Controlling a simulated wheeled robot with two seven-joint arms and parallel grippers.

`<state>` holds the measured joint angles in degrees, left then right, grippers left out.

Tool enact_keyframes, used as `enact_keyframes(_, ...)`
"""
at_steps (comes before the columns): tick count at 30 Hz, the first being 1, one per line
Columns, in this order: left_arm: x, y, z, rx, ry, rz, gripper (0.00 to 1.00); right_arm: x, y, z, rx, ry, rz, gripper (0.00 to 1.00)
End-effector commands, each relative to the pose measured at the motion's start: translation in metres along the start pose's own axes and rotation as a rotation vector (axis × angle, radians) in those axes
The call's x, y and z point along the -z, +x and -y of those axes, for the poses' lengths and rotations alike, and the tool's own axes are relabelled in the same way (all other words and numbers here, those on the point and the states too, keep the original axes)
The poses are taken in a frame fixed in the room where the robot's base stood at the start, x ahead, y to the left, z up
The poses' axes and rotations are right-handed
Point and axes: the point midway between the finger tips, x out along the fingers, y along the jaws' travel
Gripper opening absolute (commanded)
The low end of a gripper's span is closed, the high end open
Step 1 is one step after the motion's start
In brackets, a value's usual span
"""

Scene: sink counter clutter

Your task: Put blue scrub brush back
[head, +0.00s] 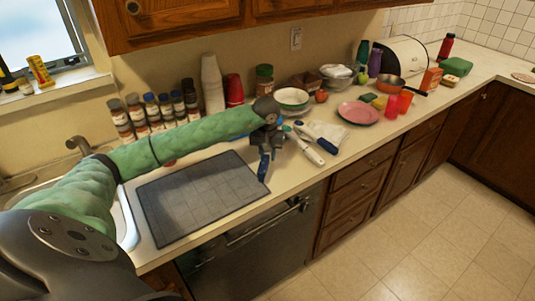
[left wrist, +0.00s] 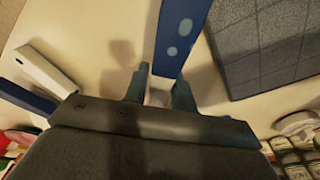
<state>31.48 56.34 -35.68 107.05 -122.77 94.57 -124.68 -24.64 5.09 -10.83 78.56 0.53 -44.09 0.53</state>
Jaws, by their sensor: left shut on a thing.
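My left gripper (head: 268,150) is over the counter just right of the grey mat, pointing down. It is shut on the blue scrub brush (head: 263,168), whose blue handle hangs below the fingers near the mat's right edge. In the left wrist view, the blue handle with pale spots (left wrist: 180,35) rises from between the fingers (left wrist: 160,90). The brush's other end is hidden by the gripper, and I cannot tell whether the brush touches the counter. My right gripper is not in view.
The grey mat (head: 200,197) lies left of the gripper. White-and-blue handled tools (head: 309,152) lie close on its right, beside a white cloth (head: 328,132). A pink plate (head: 358,113), bowls (head: 291,97) and several spice jars (head: 152,108) stand behind. The counter's front edge is near.

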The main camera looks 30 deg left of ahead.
Motion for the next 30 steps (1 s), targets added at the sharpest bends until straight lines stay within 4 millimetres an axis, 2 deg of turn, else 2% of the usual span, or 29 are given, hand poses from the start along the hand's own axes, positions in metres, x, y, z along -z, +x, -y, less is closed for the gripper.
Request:
enact_keyframes(9,-0.001,0.012,0.000,-0.001,-0.001,-0.001,0.00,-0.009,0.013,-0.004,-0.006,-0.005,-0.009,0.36)
enact_keyframes(30,-0.002,0.016,0.000,0.000,-0.001,-0.001,0.00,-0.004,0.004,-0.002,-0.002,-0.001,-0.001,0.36)
